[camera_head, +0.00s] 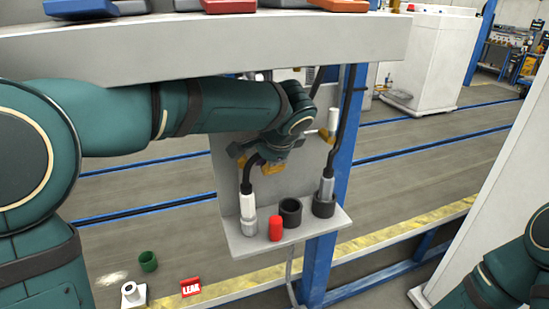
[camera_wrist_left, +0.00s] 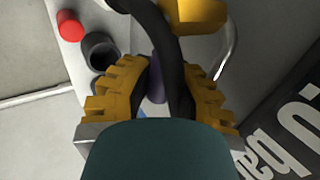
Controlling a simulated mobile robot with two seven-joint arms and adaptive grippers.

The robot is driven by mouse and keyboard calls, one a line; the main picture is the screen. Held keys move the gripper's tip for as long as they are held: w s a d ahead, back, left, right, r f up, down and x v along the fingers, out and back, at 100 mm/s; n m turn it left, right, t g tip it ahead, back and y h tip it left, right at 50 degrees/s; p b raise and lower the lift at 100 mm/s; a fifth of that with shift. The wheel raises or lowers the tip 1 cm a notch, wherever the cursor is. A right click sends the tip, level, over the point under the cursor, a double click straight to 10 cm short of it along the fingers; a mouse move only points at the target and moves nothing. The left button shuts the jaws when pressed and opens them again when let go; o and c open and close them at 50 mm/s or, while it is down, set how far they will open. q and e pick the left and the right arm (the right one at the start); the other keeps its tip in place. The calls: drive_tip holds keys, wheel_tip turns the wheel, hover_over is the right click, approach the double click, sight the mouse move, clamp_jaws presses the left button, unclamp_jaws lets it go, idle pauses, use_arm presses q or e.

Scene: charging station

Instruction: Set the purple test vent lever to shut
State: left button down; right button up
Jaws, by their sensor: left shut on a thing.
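My left gripper (camera_head: 277,153) is at the upright grey panel (camera_head: 228,172), below the worktop. In the left wrist view its yellow fingers (camera_wrist_left: 160,92) are closed with a small gap. A purple piece (camera_wrist_left: 156,86), which looks like the test vent lever, shows between them, mostly hidden. A black hose (camera_wrist_left: 172,45) also runs between the fingers, near the right one. I cannot tell whether it is touched. In the head view the lever is hidden behind my gripper, so its setting cannot be read. My right gripper is out of view.
The panel's shelf (camera_head: 243,246) holds a red cylinder (camera_head: 275,228), a black cup (camera_head: 290,211) and hose nozzles (camera_head: 248,208), (camera_head: 326,189). A worktop (camera_head: 210,50) overhangs my left arm. A blue post (camera_head: 345,150) stands right of the panel. A red LEAK tag (camera_head: 191,287) lies low in view.

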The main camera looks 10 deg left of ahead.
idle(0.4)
use_arm(q)
drive_tip(key=c, duration=0.9)
unclamp_jaws()
drive_tip(key=shift+o, duration=0.2)
drive_tip(key=shift+s+d+r, duration=0.1)
drive_tip(key=shift+r, duration=0.15)
drive_tip(key=s+d, duration=0.7)
drive_tip(key=s, duration=0.3)
drive_tip(key=shift+r, duration=0.3)
drive_tip(key=shift+s, duration=0.1)
